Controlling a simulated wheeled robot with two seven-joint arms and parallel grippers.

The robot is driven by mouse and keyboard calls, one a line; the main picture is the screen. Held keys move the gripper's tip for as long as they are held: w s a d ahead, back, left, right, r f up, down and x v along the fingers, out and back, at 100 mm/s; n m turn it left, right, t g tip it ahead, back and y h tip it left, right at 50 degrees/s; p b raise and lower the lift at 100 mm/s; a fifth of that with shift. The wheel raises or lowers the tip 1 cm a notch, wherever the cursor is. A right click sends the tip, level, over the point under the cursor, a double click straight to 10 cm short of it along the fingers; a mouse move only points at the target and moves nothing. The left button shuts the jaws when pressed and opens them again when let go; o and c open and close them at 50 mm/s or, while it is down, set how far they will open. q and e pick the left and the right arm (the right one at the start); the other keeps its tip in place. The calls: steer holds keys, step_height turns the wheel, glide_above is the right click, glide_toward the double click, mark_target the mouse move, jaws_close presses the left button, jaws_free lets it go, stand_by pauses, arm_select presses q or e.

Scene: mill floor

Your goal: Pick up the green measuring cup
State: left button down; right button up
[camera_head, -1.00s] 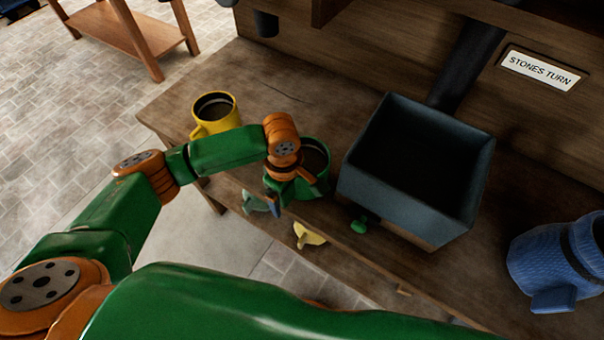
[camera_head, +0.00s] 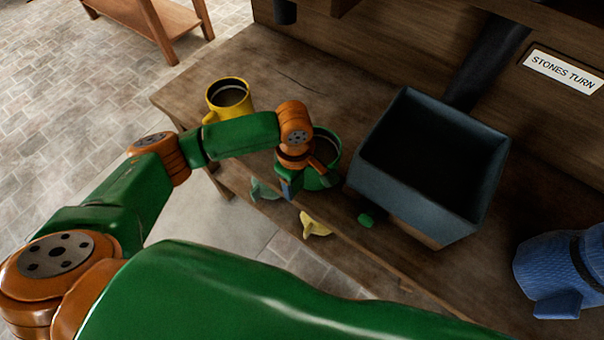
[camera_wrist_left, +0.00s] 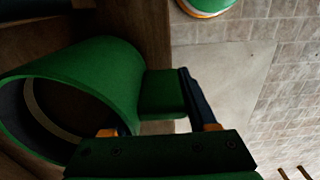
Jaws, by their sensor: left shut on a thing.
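The green measuring cup (camera_head: 332,146) is on the wooden bench, left of the grey square bin. My left gripper (camera_head: 290,184) is at the cup's near side and partly covers it. In the left wrist view the green cup (camera_wrist_left: 108,72) shows its open mouth facing lower left, and its handle (camera_wrist_left: 160,94) sits at the fingers. My left gripper (camera_wrist_left: 160,104) is shut on that handle, with one dark finger along its right side. I cannot tell whether the cup's base touches the bench. My right gripper is not in view.
A yellow cup (camera_head: 231,97) stands left of the green one. The grey bin (camera_head: 400,198) is close on the right, and a blue jug (camera_head: 550,265) is farther right. A green knob (camera_head: 366,220), a yellow winged piece (camera_head: 315,225) and a teal one (camera_head: 264,190) are by the bench's front edge.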

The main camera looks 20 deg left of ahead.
arm_select(q)
step_height(320, 180, up, 5)
steer(key=p, duration=0.7)
steer(key=shift+s+r, duration=0.1)
steer(key=shift+r, duration=0.05)
steer(key=s+r+p, duration=0.2)
steer(key=s+r, duration=0.1)
steer(key=s, duration=0.4)
steer(key=s+r+p, duration=0.3)
steer(key=s+r, duration=0.1)
steer(key=s, duration=0.3)
steer(key=shift+r, duration=0.3)
steer(key=shift+w+d, duration=0.1)
steer(key=c, duration=1)
jaws_free()
jaws_close()
